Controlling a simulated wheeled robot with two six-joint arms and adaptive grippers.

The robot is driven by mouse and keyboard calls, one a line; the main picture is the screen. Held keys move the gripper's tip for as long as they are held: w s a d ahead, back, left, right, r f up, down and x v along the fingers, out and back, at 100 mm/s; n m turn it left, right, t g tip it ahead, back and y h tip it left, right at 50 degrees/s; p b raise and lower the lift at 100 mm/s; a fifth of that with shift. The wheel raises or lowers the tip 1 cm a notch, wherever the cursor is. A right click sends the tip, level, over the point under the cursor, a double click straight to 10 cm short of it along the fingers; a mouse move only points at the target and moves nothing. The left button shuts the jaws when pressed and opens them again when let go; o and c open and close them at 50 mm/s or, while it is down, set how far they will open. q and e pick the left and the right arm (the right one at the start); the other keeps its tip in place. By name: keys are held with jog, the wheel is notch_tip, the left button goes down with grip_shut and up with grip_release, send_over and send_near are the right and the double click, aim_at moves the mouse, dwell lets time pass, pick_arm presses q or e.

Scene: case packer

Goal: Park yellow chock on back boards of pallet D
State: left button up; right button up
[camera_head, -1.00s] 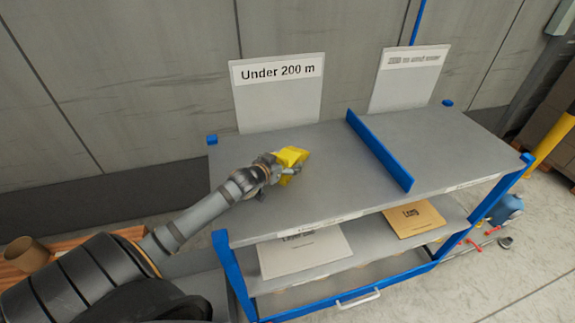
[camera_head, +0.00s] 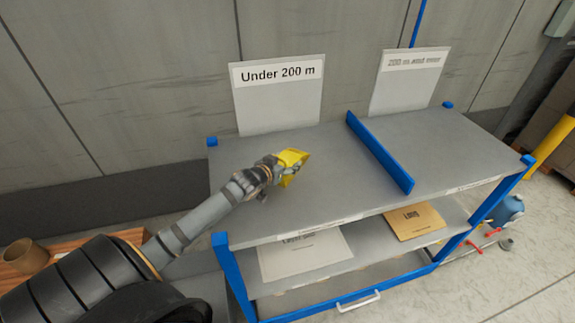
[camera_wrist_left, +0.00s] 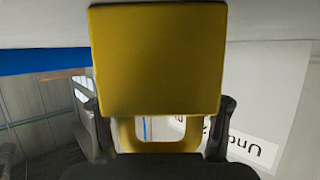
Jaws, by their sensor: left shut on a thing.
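The yellow chock (camera_head: 293,157) is in my left gripper (camera_head: 284,168), over the left half of the grey shelf top in the head view. In the left wrist view the chock (camera_wrist_left: 157,60) fills the upper middle, with its yellow loop handle between the two dark fingers of my left gripper (camera_wrist_left: 160,132). The gripper is shut on it. I cannot tell how far the chock is above the shelf top. No pallet that I can identify as pallet D is in view. My right gripper is not in view.
The grey shelf top (camera_head: 330,185) has a blue divider (camera_head: 380,152). An "Under 200 m" sign (camera_head: 277,95) and another sign (camera_head: 408,80) stand behind. Cards lie on the lower shelf. A brown cylinder (camera_head: 25,256) is at the lower left. The shelf's right half is clear.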

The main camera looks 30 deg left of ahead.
aim_at(283, 159)
pick_arm(q)
jog(key=shift+r, duration=0.1)
jog(key=shift+r, duration=0.25)
notch_tip(283, 159, up, 2)
jog(key=shift+w+r+b, duration=0.1)
jog(key=shift+r+b, duration=0.05)
jog(key=shift+b, duration=0.45)
jog(key=s+r+p, duration=0.1)
jog(key=r, duration=0.1)
jog(key=s+d+r+p, duration=0.1)
jog(key=r, duration=0.1)
jog(key=s+d+r+p, duration=0.1)
jog(key=s+r, duration=0.1)
jog(key=shift+r, duration=0.1)
jog(key=s+d+r+p, duration=0.3)
jog(key=s+d+p, duration=0.1)
jog(key=s+p, duration=0.4)
jog(key=shift+s+d+r, duration=0.3)
jog(key=shift+r, duration=0.05)
